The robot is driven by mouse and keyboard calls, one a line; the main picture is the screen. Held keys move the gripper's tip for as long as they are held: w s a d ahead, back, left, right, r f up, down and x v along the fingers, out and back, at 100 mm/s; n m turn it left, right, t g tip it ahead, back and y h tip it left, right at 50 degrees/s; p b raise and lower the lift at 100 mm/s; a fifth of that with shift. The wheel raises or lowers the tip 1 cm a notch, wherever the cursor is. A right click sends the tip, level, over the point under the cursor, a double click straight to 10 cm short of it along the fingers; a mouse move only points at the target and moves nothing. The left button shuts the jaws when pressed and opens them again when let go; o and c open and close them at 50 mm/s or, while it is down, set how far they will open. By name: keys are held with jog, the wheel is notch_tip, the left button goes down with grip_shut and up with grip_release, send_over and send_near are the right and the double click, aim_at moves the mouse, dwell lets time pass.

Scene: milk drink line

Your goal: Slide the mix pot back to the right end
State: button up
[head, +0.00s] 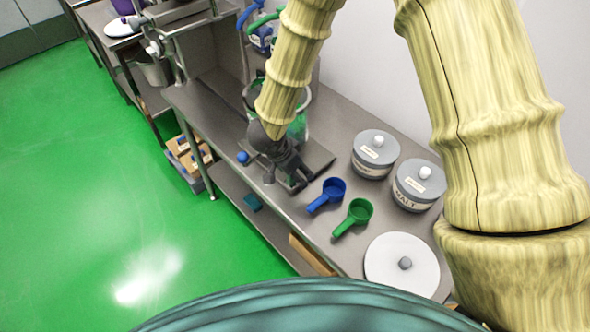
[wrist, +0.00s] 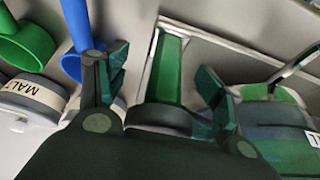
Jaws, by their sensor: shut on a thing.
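The mix pot (head: 299,126) looks like a clear vessel with green in it. It stands on the steel bench, partly hidden behind my arm in the head view. In the wrist view a glassy blue-green vessel with a pale label (wrist: 285,135), which seems to be the pot, is at the lower right, cut by the frame edge. My gripper (head: 292,178) is low over the bench at the pot's near side. In the wrist view its fingers (wrist: 163,100) stand on either side of a green bar (wrist: 168,70), which looks like the pot's handle. The exact contact is hidden.
A grey plate (head: 318,160) lies by my gripper. A blue scoop (head: 333,189), a green scoop (head: 359,211), two lidded canisters (head: 375,155) (head: 418,186), one marked MALT, and a white round lid (head: 385,273) occupy the bench.

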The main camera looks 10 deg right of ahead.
jog(key=shift+s+d, duration=0.15)
jog(key=shift+s, duration=0.1)
jog(key=v, duration=1.2)
jog(key=shift+w, duration=0.25)
jog(key=shift+c, duration=0.4)
